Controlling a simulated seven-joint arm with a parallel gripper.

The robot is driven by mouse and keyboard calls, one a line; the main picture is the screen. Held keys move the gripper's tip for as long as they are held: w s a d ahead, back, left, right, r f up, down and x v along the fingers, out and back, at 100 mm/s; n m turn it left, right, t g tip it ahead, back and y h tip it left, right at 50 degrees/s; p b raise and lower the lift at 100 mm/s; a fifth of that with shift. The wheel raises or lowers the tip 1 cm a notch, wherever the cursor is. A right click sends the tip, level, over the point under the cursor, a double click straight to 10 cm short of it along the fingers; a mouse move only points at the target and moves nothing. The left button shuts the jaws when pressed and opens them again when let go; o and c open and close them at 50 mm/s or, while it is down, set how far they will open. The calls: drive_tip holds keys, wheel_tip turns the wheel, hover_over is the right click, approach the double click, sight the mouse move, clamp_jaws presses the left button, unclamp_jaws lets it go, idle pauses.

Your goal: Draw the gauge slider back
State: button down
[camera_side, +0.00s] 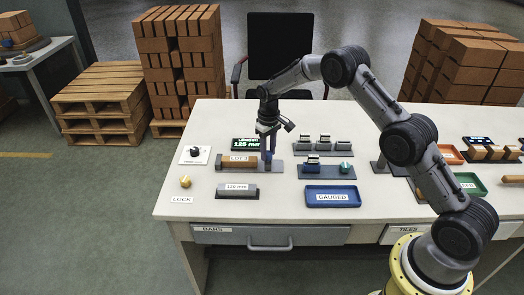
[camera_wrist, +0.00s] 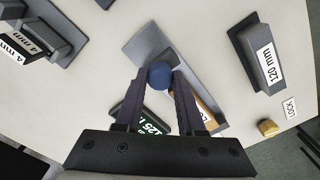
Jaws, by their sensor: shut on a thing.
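The gauge is a grey base (camera_side: 276,168) with a brown bar labelled LOT (camera_side: 224,165) lying on it at the left. A blue round slider knob (camera_wrist: 160,75) shows in the wrist view between my fingertips, above the grey base (camera_wrist: 143,44). My gripper (camera_side: 268,152) points down over the right end of the bar and is shut on the knob. The fingers hide part of the slider and the bar's end. A dark display (camera_side: 245,144) behind the bar reads 125 mm in green; it is partly hidden in the wrist view (camera_wrist: 150,122).
A grey block marked 120 mm (camera_side: 237,191) stands in front, with a yellow LOCK knob (camera_side: 185,182) to its left. A dial box (camera_side: 195,154) is at the back left. Right are grey block stands (camera_side: 322,145), a blue rack (camera_side: 327,172) and a blue GAUGED tray (camera_side: 333,197).

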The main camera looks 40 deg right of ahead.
sight(270, 152)
drive_tip(key=shift+s+d, duration=0.2)
drive_tip(key=shift+d, duration=0.05)
drive_tip(key=c, duration=0.5)
unclamp_jaws()
wheel_tip(270, 152, up, 14)
drive_tip(key=shift+a, duration=0.1)
